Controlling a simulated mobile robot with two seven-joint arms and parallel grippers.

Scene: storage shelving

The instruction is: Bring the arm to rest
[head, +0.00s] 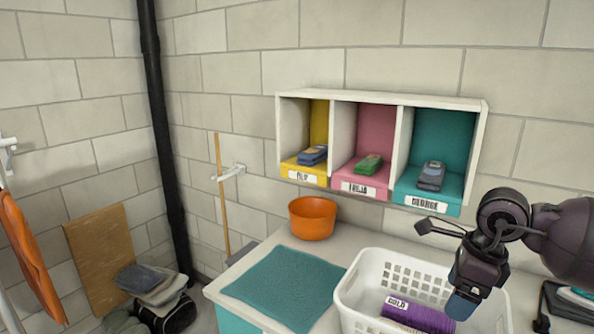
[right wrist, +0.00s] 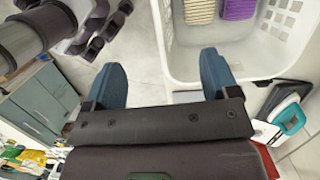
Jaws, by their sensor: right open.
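My right gripper (head: 464,300) hangs fingers-down over the right part of the white basket in the head view. In the right wrist view my right gripper (right wrist: 162,78) has its two blue fingers wide apart with nothing between them. The white laundry basket (head: 350,300) stands on the counter and holds a purple folded cloth labelled COLD (head: 418,314). The basket (right wrist: 190,70) also shows in the wrist view, beyond the fingers, with a beige and a purple cloth inside. My left gripper is not seen in the head view.
A wall shelf (head: 280,125) has yellow, pink and teal compartments, each holding one folded item. An orange bowl (head: 312,220) and a teal mat (head: 284,285) lie on the counter left of the basket. An iron (head: 575,297) is at the right edge.

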